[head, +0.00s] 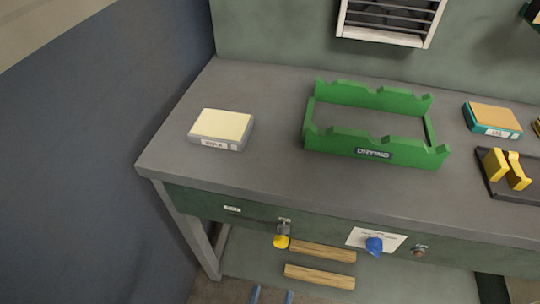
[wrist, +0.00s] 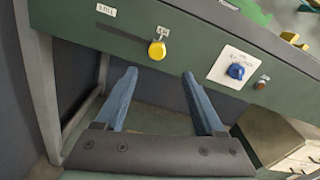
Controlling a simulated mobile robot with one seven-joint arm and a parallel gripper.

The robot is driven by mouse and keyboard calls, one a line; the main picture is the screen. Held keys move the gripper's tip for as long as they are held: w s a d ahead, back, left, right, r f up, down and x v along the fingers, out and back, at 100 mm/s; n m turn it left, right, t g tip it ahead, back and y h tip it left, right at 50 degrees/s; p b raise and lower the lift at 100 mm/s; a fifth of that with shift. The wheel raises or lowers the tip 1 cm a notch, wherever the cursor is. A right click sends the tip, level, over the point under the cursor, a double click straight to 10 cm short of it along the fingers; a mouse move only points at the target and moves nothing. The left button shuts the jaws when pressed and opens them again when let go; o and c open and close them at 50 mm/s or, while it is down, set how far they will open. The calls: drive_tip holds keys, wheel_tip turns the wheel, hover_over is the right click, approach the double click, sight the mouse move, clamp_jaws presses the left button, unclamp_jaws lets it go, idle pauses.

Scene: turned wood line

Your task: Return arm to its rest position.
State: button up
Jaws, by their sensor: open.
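My gripper (wrist: 157,98) is open and empty in the wrist view, its two blue fingers spread apart in front of the green front panel of the bench. Only the tips of its fingers (head: 272,294) show at the bottom edge of the head view, below the bench front. A yellow knob (wrist: 157,50) on the panel appears above and between the fingers, apart from them. A blue knob (wrist: 236,71) on a white plate is to the right of the fingers. The rest of my arm is out of view.
The grey bench top (head: 270,110) carries a cream-topped block (head: 221,128), a green rack (head: 375,152), a teal box with an orange top (head: 492,119) and a dark tray with yellow pieces (head: 510,190). Wooden slats (head: 320,276) lie below. A dark wall (head: 80,160) stands at left.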

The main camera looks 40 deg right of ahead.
idle(0.4)
drive_tip(key=w+a+r+m+t+y, duration=0.1)
drive_tip(key=w+r+m+y, duration=0.1)
drive_tip(key=w+r+m, duration=0.7)
drive_tip(key=w+a+r+m+y, duration=0.2)
drive_tip(key=w+r+m, duration=0.55)
drive_tip(key=w, duration=0.35)
drive_tip(key=w+a+r+m+t+y, duration=0.2)
drive_tip(key=r+m+t, duration=0.1)
drive_tip(key=r, duration=0.6)
drive_tip(key=w+a+r+m+t+y, duration=0.1)
drive_tip(key=w+r+m+t, duration=0.15)
drive_tip(key=r, duration=0.75)
drive_tip(key=s+a+r+m+t+y, duration=0.2)
drive_tip(key=s+r+t, duration=0.15)
drive_tip(key=r, duration=0.55)
drive_tip(key=s+a+r+m+t+y, duration=0.25)
drive_tip(key=s+r, duration=0.25)
drive_tip(key=r, duration=0.5)
drive_tip(key=s+a+r+m+t+y, duration=0.15)
drive_tip(key=s+r+t, duration=0.25)
drive_tip(key=r, duration=0.5)
wheel_tip(320, 180, up, 14)
drive_tip(key=y+p, duration=0.1)
drive_tip(key=p, duration=1.3)
drive_tip(key=shift+w+m, duration=0.2)
drive_tip(key=shift+m, duration=0.1)
